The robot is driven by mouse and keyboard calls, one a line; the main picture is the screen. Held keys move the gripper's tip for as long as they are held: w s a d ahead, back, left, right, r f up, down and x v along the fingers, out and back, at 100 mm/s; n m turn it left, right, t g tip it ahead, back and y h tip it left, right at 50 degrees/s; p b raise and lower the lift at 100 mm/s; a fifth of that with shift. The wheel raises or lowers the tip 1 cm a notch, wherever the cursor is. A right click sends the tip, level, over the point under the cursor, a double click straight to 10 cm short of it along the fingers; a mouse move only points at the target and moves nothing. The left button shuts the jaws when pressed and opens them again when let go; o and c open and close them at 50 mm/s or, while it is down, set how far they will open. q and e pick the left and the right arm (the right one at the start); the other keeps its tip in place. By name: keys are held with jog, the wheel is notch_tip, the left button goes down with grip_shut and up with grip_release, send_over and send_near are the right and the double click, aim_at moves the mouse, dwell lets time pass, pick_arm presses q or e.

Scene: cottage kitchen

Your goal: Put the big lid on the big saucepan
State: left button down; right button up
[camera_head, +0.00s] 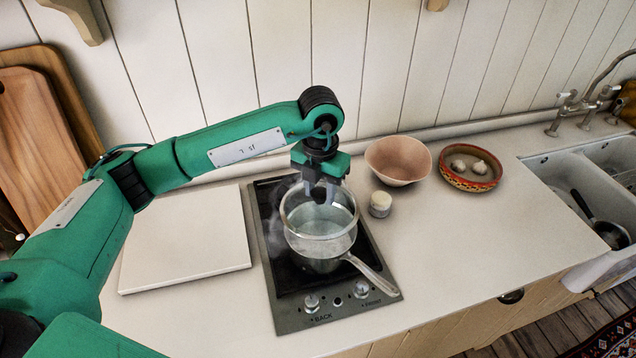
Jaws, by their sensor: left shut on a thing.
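A clear glass lid with a pale rim (290,222) is in my left gripper (322,193), which is shut on its knob from above. The big saucepan (320,263), with a long metal handle (372,275) toward the front right, stands on the hob (290,315). The lid looks roughly level and overlaps the pan's opening in the picture. I cannot tell whether its rim touches the pan. The gripper hides the knob and part of the lid. My right gripper is not in view.
A white board (187,240) lies left of the hob. To the right are a small white-topped jar (380,204), a pink bowl (398,160) and a patterned dish (470,168) with garlic. A sink (590,190) holds a dark pan. The counter's right front is clear.

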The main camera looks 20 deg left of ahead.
aim_at(321, 206)
pick_arm(q)
jog(key=shift+d+f+b, duration=0.2)
jog(key=shift+f+b, duration=0.15)
jog(key=shift+f, duration=0.35)
notch_tip(321, 206, down, 3)
jog(key=shift+a+r+b, duration=0.15)
jog(key=shift+r+b, duration=0.05)
jog(key=shift+b, duration=0.35)
jog(key=shift+f, duration=0.7)
jog(key=shift+f+b, duration=0.15)
jog(key=shift+b, duration=0.15)
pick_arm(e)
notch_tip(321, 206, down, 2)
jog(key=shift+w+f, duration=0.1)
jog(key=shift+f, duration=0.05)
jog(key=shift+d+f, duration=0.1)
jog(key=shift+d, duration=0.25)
pick_arm(q)
jog(key=shift+b, duration=0.35)
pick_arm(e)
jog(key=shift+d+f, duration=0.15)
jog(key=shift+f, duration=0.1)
